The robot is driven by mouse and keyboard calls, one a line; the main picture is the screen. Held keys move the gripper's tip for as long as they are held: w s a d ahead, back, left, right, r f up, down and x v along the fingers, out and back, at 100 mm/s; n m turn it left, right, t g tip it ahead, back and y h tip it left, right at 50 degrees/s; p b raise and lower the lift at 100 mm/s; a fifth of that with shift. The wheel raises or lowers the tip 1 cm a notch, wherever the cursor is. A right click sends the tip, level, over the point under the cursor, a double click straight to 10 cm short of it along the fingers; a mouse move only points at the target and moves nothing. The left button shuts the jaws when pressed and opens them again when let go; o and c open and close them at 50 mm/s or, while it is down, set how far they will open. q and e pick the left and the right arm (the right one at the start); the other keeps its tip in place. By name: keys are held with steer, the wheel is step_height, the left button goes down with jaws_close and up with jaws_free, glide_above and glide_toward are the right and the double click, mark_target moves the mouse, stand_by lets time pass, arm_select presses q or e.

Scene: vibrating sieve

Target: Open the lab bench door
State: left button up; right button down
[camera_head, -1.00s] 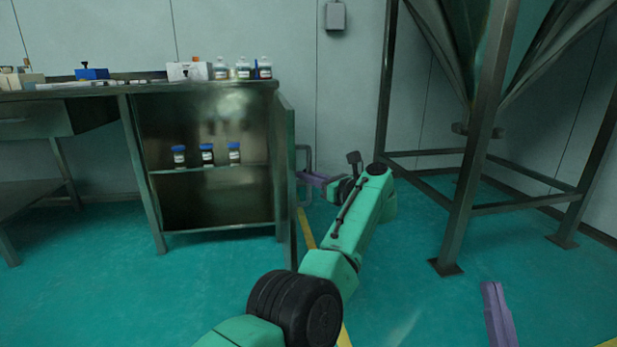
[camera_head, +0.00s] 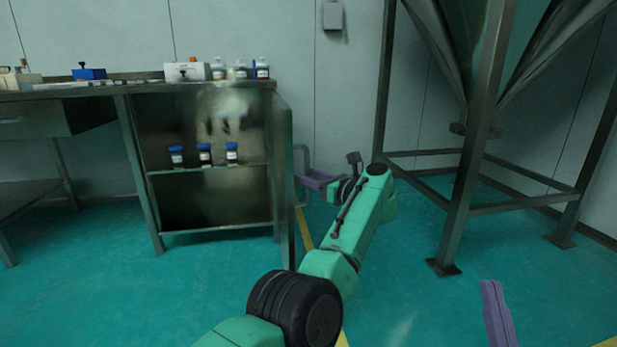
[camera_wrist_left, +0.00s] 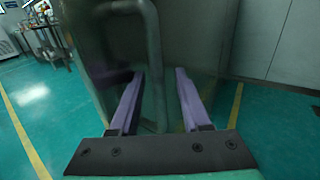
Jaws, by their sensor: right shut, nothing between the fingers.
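The lab bench door (camera_head: 285,185) stands swung out from the bench cabinet (camera_head: 140,170), seen nearly edge-on in the head view. Its bar handle (camera_head: 299,160) is on the outer face; it also shows in the left wrist view (camera_wrist_left: 156,70). My left gripper (camera_head: 318,180) is at the door's outer side by the handle. In the left wrist view its purple fingers (camera_wrist_left: 160,82) are apart, with the handle bar showing between them; contact cannot be told. My right gripper (camera_head: 490,286) is shut and empty, low over the floor at the right.
Several blue-capped jars (camera_head: 204,155) stand on the cabinet shelf. Bottles (camera_head: 240,70) and a blue box (camera_head: 90,73) are on the bench top. A steel hopper frame (camera_head: 462,180) stands at the right. The floor before the cabinet is clear.

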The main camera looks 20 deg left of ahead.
arm_select(q)
steer(key=shift+d, duration=0.1)
arm_select(e)
step_height(320, 180, down, 21)
steer(key=s+a+m+g+h+p, duration=0.2)
steer(key=s+g, duration=0.1)
steer(key=g, duration=0.4)
arm_select(q)
steer(key=p+v, duration=0.2)
steer(key=v, duration=1.2)
steer(key=shift+s+d, duration=0.15)
arm_select(e)
steer(key=s+a+f+g+h, duration=0.1)
steer(key=s+f+g, duration=0.3)
steer(key=s+f, duration=0.5)
step_height(320, 180, down, 3)
steer(key=shift+r+g, duration=0.1)
steer(key=shift+g, duration=0.3)
steer(key=shift+s, duration=0.1)
